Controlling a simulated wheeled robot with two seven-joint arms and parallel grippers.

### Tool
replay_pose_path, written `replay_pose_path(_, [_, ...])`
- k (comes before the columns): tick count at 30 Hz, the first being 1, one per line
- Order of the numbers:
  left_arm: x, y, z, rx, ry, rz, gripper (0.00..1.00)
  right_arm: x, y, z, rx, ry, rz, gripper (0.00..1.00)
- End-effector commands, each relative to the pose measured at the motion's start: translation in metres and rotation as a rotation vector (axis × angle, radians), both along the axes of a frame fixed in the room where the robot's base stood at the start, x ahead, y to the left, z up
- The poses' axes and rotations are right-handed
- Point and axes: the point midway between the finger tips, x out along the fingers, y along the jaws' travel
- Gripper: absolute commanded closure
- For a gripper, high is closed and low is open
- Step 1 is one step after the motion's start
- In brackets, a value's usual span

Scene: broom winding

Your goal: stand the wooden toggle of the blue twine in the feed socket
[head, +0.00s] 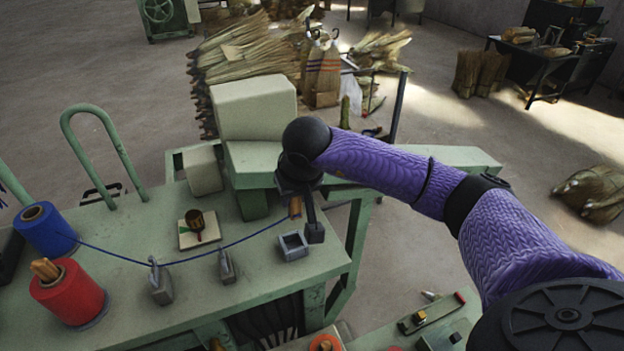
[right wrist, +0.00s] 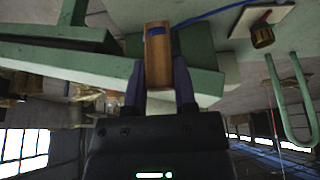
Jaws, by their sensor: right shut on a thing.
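The wooden toggle (head: 295,207) is a short brown cylinder with a blue band, tied to the blue twine (head: 205,262). My right gripper (head: 305,212) is shut on it above the green bench. In the right wrist view the toggle (right wrist: 158,62) sits between the two dark fingers and sticks out past their tips. The feed socket appears to be the square grey open box (head: 293,246) on the bench, just below the toggle in the head view; the toggle is apart from it. The twine runs from the blue spool (head: 45,231) past two grey guides. My left gripper is not in view.
A red spool (head: 70,290) stands at the bench's left. The guides (head: 161,283) (head: 226,267) stand in front of the twine. Green machine blocks (head: 254,108) rise behind.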

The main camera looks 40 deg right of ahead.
Motion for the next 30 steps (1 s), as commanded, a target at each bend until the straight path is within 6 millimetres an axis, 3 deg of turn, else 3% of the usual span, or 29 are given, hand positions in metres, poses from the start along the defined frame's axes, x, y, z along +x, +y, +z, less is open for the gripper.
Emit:
replay_pose_path(9, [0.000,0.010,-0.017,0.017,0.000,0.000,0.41,0.000,0.000,-0.023,0.000,0.000,0.000,1.00])
replay_pose_path(24, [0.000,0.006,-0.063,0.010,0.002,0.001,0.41,0.000,0.000,-0.079,-0.001,0.000,0.000,1.00])
replay_pose_path(30, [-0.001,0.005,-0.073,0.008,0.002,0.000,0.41,0.000,0.000,-0.088,-0.001,-0.001,0.001,1.00])
